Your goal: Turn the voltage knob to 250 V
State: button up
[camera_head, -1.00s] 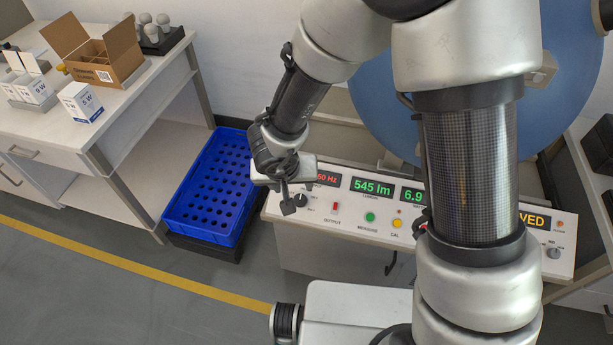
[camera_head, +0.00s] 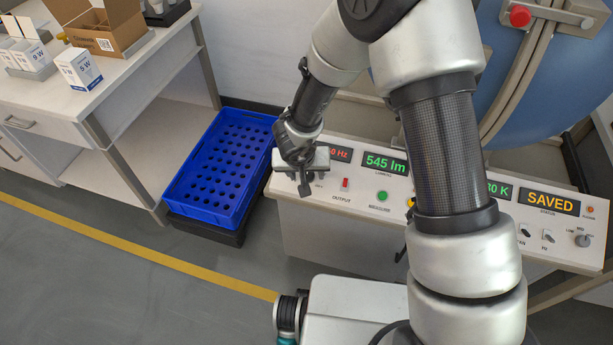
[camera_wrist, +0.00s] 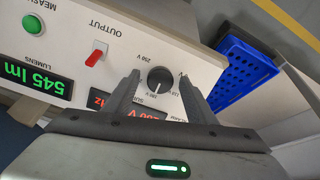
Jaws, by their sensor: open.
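The voltage knob (camera_wrist: 160,80) is a round dark dial on the front panel, with a "250 V" mark beside it in the wrist view. A small white mark shows on the knob's lower part, pointing away from the 250 V label. My gripper (camera_wrist: 159,76) is open, with one finger on each side of the knob in that view. I cannot tell whether the fingers touch it. In the head view my gripper (camera_head: 304,186) is over the panel's left end and hides the knob. A red voltage readout (camera_wrist: 150,114) is partly covered by my gripper.
The panel (camera_head: 330,197) carries a red output switch (camera_wrist: 96,54), a green measure button (camera_wrist: 33,24) and a "545 lm" display (camera_head: 386,164). A blue crate (camera_head: 222,165) stands close by on the left. A bench with boxes stands further left.

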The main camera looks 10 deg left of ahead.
jog(key=shift+w+f, duration=0.1)
jog(key=c, duration=1)
jog(key=shift+c, duration=0.2)
